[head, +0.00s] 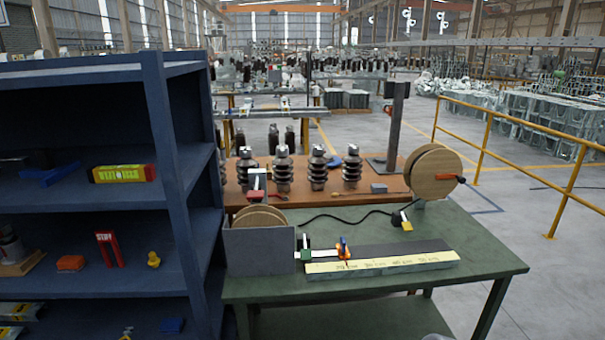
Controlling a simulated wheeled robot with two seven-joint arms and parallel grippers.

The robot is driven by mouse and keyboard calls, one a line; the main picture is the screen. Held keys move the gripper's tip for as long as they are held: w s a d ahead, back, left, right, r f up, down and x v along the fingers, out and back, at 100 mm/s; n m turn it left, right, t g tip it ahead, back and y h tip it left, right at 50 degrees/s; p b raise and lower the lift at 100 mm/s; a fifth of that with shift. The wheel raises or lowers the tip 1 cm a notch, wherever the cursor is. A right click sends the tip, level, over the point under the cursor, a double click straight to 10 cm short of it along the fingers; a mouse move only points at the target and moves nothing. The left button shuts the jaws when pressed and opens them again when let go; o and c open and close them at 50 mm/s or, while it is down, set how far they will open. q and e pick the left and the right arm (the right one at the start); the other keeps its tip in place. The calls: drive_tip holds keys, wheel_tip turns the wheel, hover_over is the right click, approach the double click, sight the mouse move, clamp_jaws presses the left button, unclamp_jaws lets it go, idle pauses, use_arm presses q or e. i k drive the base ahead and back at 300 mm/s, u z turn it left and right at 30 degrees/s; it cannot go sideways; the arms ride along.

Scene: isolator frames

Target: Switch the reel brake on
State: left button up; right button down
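A wooden reel (434,172) with an orange crank handle (446,177) stands upright at the back right of the green table (490,262). A second wooden reel (262,215) sits partly hidden behind a grey panel (260,250) at the table's left. A small upright white and red device (257,184) stands above this left reel. I cannot tell which part is the reel brake or how it is set. Neither of my grippers shows in the head view.
A yellow measuring strip (382,262) with small white-green and orange-blue parts lies along the table front. A black cable (350,220) runs to a yellow-white piece (405,220). A blue shelf (170,130) stands close on the left. Insulators (318,168) stand on a brown table behind.

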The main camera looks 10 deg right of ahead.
sight(256, 194)
drive_tip(key=u, duration=0.3)
drive_tip(key=i, duration=1.1)
drive_tip(key=u, duration=0.7)
